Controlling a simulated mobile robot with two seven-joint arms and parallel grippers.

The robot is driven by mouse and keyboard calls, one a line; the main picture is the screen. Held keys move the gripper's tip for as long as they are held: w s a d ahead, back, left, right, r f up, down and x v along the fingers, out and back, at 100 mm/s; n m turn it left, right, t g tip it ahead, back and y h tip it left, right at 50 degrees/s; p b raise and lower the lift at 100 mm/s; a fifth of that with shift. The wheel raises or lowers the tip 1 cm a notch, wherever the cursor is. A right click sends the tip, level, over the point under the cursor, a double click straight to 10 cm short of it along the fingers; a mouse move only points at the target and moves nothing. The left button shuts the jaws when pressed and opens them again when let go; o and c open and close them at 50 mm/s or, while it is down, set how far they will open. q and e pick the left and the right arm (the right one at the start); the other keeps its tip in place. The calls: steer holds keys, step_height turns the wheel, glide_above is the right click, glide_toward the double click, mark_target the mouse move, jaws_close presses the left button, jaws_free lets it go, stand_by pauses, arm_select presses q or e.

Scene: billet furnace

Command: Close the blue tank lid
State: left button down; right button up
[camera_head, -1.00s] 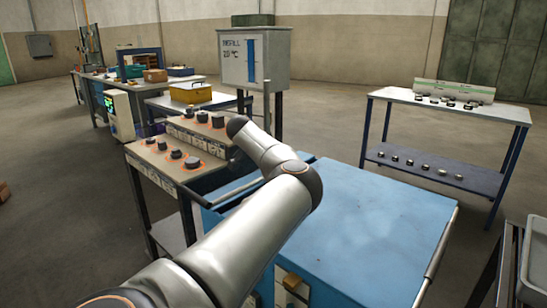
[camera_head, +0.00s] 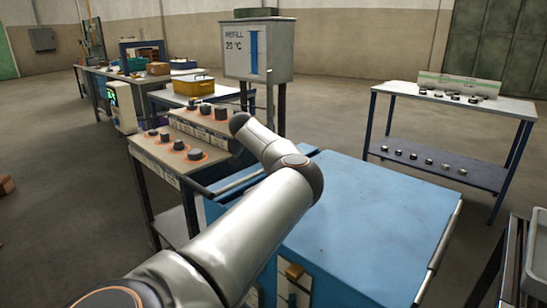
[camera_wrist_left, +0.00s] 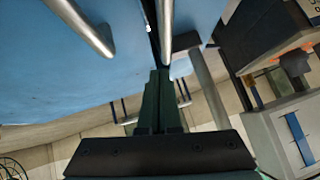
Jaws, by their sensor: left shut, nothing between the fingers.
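The blue tank (camera_head: 365,225) fills the lower middle of the head view, with a broad flat blue top panel. A metal bar handle (camera_head: 437,255) runs along its right edge. Another dark-and-metal bar (camera_head: 238,181) shows by its left side, partly behind my left arm. I cannot tell how far the lid is open. My left gripper (camera_wrist_left: 160,85) is shut and empty in the left wrist view; the arm hides it in the head view. Blue surfaces (camera_wrist_left: 60,70) with metal bars (camera_wrist_left: 88,28) lie beyond its fingertips, near a dark gap. Contact is unclear. My right gripper is not in view.
A control desk with dark knobs (camera_head: 178,145) stands left of the tank. A grey "REFILL" box (camera_head: 237,55) stands behind it. A table with small dark parts (camera_head: 400,91) is at the back right. A grey tray (camera_head: 537,265) is at the right edge.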

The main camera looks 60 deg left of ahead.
arm_select(q)
steer(key=s+d+r+p, duration=0.1)
steer(key=s+r+p, duration=0.1)
steer(key=s+r, duration=0.5)
step_height(320, 180, up, 4)
steer(key=shift+d, duration=0.35)
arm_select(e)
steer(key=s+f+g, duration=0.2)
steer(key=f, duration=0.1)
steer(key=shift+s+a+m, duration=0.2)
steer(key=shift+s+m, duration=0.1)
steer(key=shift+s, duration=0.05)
